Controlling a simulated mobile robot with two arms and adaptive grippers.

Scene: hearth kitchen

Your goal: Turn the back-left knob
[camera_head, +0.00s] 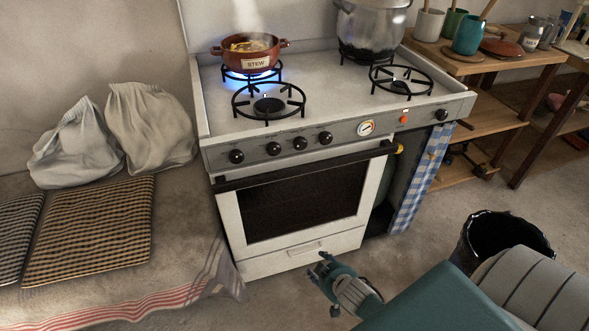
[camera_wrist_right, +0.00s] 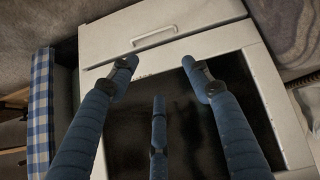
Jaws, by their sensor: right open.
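The white stove (camera_head: 225,230) stands ahead in the head view. Along its front panel is a row of several black knobs, from the leftmost (camera_head: 236,156) through the second (camera_head: 273,149) and third (camera_head: 299,143) to the fourth (camera_head: 326,138). Another black knob (camera_head: 441,115) is at the panel's right end. I cannot read which knob is the back-left one. The back-left burner has a blue flame (camera_head: 248,76) under a red stew pot (camera_head: 236,60). My right gripper (camera_head: 318,265) is open and empty, low before the oven drawer, well below the knobs. It also shows in the right wrist view (camera_wrist_right: 158,75). My left gripper is out of view.
A round gauge (camera_head: 366,128) and an orange switch (camera_head: 404,119) share the panel. A large metal pot (camera_head: 370,28) stands at the back right. A checkered cloth (camera_head: 420,175) hangs right of the oven. A black bucket (camera_head: 478,240) is on the floor. The bench (camera_head: 170,240) is at left.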

